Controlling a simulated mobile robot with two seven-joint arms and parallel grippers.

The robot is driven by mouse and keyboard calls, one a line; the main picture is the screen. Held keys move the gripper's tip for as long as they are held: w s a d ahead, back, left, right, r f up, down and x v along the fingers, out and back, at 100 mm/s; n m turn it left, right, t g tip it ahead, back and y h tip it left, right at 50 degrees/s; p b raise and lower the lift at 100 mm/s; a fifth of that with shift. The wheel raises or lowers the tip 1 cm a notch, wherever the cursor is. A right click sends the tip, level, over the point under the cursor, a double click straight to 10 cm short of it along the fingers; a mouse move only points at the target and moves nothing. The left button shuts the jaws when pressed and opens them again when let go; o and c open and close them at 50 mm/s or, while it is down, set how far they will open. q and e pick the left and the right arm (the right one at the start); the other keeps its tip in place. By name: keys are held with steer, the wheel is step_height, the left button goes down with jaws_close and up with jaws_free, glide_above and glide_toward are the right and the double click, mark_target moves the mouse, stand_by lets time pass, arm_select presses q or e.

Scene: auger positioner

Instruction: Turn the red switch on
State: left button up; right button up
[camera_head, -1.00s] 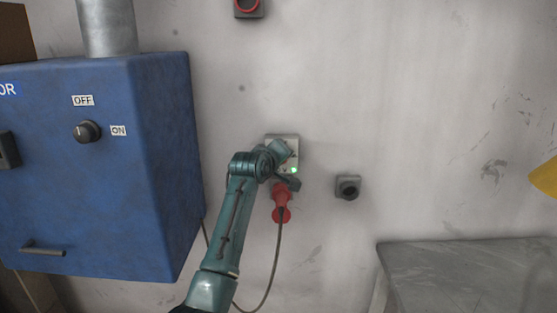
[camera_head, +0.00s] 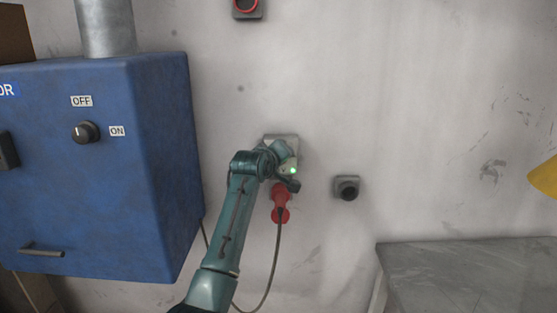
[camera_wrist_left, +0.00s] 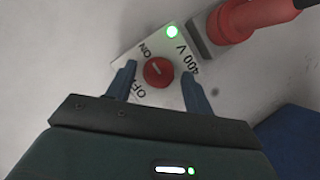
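The red switch (camera_wrist_left: 158,71) is a round red knob on a light plate (camera_wrist_left: 146,46) with ON, OFF and 400 V printed on it. My left gripper (camera_wrist_left: 158,76) is open, with one finger on each side of the knob. Small gaps seem to show between fingers and knob, so contact is not clear. In the head view the left gripper (camera_head: 287,167) is at the wall plate (camera_head: 280,138) and hides the knob. My right gripper is not in view.
A red plug (camera_head: 280,203) with a hanging cable sits just below the plate. A grey-black socket (camera_head: 346,188) is on the wall to the right. A blue machine box (camera_head: 95,190) with its own black knob (camera_head: 85,132) stands left. A grey surface (camera_head: 470,262) lies lower right.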

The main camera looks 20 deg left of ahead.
arm_select(q)
steer(key=shift+s, duration=0.1)
steer(key=b+v, duration=0.2)
steer(key=v, duration=1.1)
